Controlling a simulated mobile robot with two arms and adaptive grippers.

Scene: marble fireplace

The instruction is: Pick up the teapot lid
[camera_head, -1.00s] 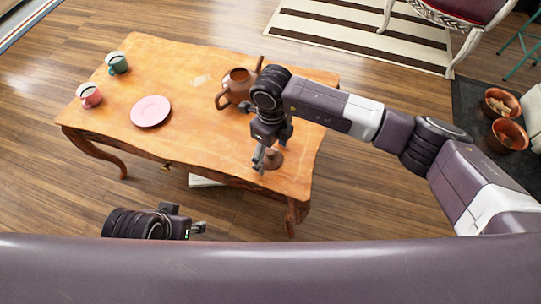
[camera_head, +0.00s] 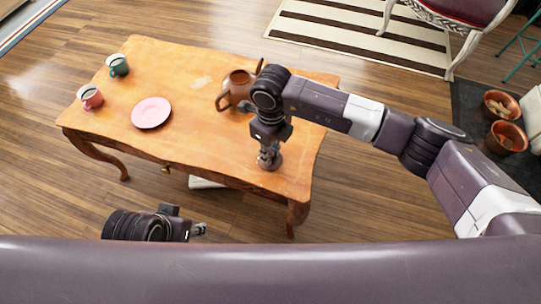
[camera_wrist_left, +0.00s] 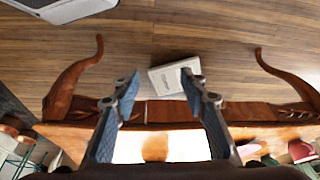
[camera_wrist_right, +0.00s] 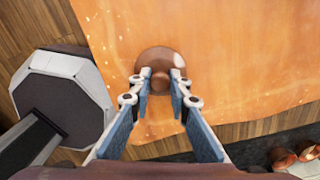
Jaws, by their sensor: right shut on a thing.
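The brown teapot lid (camera_head: 270,162) lies on the wooden table (camera_head: 215,150) near its front right corner. It also shows in the right wrist view (camera_wrist_right: 160,58), round and glossy with a knob at its middle. My right gripper (camera_head: 268,158) points down over the lid and is shut on its knob; the fingers partly hide the lid in the head view. The brown teapot (camera_head: 238,84) stands behind, left of my right wrist, with its top open. My left gripper (camera_wrist_left: 158,85) is open and empty, off the table's front edge, with its fingers apart.
A pink plate (camera_head: 151,112), a pink cup (camera_head: 90,97) and a teal cup (camera_head: 117,65) stand on the table's left part. A book (camera_wrist_left: 174,76) lies on the floor under the table. The table's middle is clear.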

